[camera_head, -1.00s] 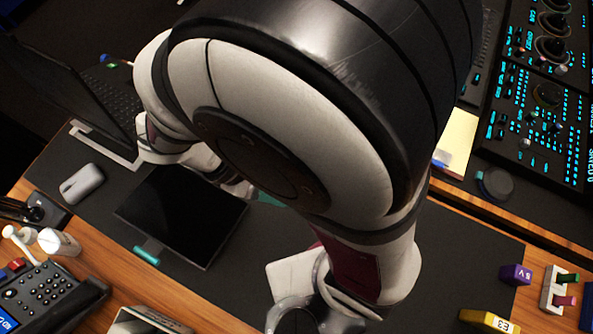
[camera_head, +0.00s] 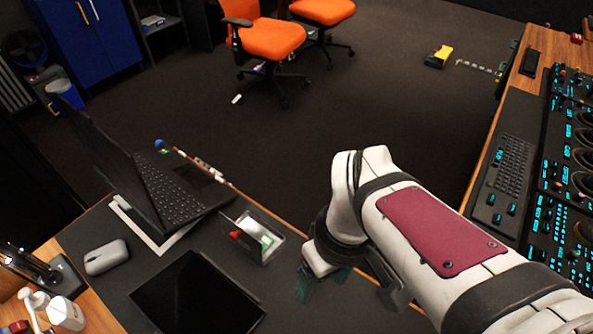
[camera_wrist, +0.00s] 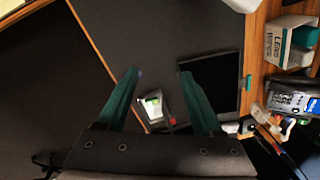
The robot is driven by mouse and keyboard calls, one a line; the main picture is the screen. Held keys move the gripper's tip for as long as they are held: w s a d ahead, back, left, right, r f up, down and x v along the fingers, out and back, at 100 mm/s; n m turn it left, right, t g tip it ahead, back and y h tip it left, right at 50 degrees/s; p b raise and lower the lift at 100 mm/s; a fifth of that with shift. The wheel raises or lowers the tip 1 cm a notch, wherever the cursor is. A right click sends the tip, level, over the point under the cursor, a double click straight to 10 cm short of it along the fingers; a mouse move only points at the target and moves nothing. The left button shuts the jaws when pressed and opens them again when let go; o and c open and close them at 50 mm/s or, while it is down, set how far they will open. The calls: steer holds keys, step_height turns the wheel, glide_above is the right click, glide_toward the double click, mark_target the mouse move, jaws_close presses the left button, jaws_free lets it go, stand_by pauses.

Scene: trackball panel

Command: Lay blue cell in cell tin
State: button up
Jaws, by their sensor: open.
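A small open tin (camera_head: 272,251) with a grey rim stands on the dark desk mat, right of the laptop. In the head view my gripper (camera_head: 322,283) is to the right of the tin, partly hidden by my arm. I cannot make out the blue cell with certainty in either view.
A black tablet (camera_head: 197,295) lies left of and nearer than the tin. A laptop (camera_head: 168,190) and grey mouse (camera_head: 106,257) are farther left. A small blue round thing (camera_head: 160,144) shows behind the laptop. Control panels (camera_head: 570,180) stand at the right.

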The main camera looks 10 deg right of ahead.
steer(key=w+f+n+h, duration=0.1)
steer(key=w+f+n, duration=0.2)
steer(key=w+n, duration=0.55)
steer(key=w+f+n, duration=0.2)
steer(key=w+n, duration=0.1)
steer(key=n, duration=1)
steer(key=f, duration=1.6)
steer(key=shift+s+a, duration=0.1)
steer(key=shift+a, duration=0.1)
jaws_close()
